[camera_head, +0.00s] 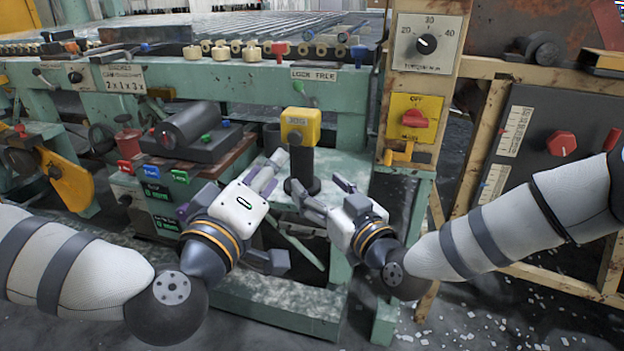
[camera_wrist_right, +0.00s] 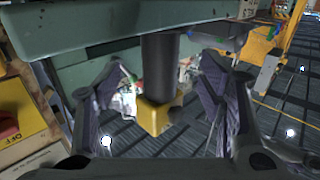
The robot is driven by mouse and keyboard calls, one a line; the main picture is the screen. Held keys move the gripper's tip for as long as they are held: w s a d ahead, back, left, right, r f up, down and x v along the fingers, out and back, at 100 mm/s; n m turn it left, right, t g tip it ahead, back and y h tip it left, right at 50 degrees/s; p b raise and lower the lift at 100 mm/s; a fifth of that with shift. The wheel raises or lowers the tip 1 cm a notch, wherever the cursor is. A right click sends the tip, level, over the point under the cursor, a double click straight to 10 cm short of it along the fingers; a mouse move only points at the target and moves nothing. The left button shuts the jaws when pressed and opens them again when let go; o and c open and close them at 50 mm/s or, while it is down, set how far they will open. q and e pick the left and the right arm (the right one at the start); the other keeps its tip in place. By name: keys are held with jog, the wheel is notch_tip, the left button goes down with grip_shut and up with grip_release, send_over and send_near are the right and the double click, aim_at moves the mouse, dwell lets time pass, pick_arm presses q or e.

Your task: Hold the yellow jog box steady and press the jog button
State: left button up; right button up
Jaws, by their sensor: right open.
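The yellow jog box (camera_head: 301,126) stands on top of a black upright post (camera_head: 302,165) on the green bench. In the right wrist view the box (camera_wrist_right: 154,116) and post (camera_wrist_right: 160,62) appear upside down. My right gripper (camera_head: 322,193) is open, right of the post and below the box. In its wrist view the post and box show between its two spread fingers, with gaps on both sides. My left gripper (camera_head: 268,174) is left of the post, its fingers pointing up toward it; their opening is unclear. I cannot make out the jog button clearly.
A dark motor-like unit (camera_head: 190,130) and colored switches stand at the left. A yellow panel with a red knob (camera_head: 414,118) is mounted on the post at right. The green bench's lower beam (camera_head: 270,305) runs below both grippers. Glass bits lie on the right floor.

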aim_at(307, 176)
jog(key=x, duration=0.7)
jog(key=shift+w+a, duration=0.15)
jog(key=shift+w, duration=0.2)
grip_shut()
pick_arm(q)
grip_shut()
dwell(0.6)
